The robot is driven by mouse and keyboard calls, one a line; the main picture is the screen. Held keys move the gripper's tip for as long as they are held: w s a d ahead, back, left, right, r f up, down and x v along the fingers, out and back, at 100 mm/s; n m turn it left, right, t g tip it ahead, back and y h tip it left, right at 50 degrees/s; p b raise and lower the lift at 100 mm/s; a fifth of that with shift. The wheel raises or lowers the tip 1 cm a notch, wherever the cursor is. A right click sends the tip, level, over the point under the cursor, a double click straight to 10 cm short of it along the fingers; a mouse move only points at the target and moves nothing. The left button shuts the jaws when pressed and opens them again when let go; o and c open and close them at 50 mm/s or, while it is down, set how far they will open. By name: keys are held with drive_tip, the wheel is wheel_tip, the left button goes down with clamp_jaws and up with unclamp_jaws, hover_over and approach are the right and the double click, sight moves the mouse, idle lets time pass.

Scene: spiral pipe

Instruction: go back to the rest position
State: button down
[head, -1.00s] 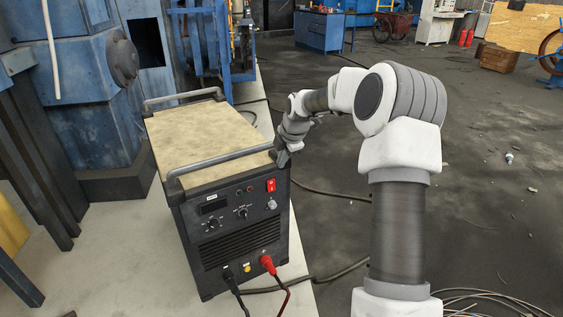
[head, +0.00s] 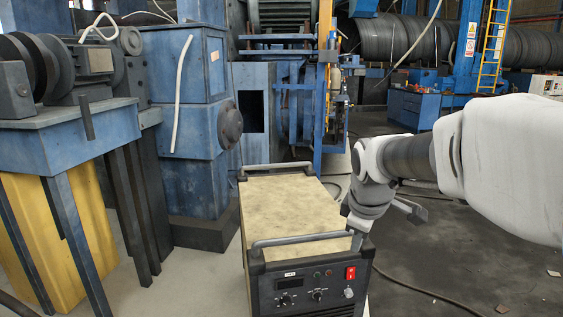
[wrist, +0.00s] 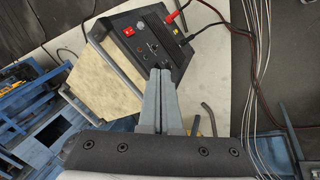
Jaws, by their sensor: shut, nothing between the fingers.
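My gripper (head: 357,241) is at the front right corner of a dark power box with a beige top (head: 292,205). In the head view it is small and partly hidden by my wrist. In the wrist view my gripper's two grey fingers (wrist: 160,74) lie together, shut, with nothing between them. Their tips overlap the box's front panel (wrist: 150,40) in that view. I cannot tell whether they touch the box.
The box has grey bar handles front (head: 300,240) and back, and a red switch (head: 350,273). Cables (wrist: 258,60) run beside it in the wrist view. Blue machinery (head: 190,110) stands behind left. Dark floor (head: 470,250) lies open on the right.

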drive_tip(key=s+r+m+p, duration=0.1)
drive_tip(key=s+m, duration=0.4)
drive_tip(key=s, duration=0.6)
drive_tip(key=s+a+r+m+p, duration=0.1)
drive_tip(key=s+r+m+p, duration=0.1)
drive_tip(key=s+m, duration=0.4)
drive_tip(key=s, duration=0.5)
drive_tip(key=shift+a+r+t+y, duration=0.2)
drive_tip(key=shift+a+t+y, duration=0.05)
drive_tip(key=shift+t+y, duration=0.15)
drive_tip(key=shift+w, duration=0.1)
drive_tip(key=shift+a, duration=0.1)
